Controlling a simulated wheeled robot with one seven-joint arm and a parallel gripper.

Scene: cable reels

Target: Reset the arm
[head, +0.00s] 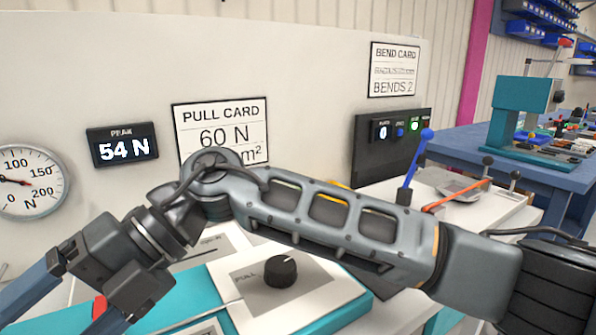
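My arm reaches across the view from the lower right to the left, in front of the test bench. My gripper (62,304) is at the lower left, in front of the teal machine (182,297). Its two blue fingers stand wide apart, and I see nothing held between them. The fingertips are cut off by the frame edge. My arm hides part of the bench and the lower part of the pull card (222,115).
A black knob (281,271) sits on the machine's panel below my forearm. A dial gauge (30,182) and a 54 N display (123,145) are at the left. A blue-handled lever (415,168) stands behind my forearm. A blue workbench (465,145) is at the right.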

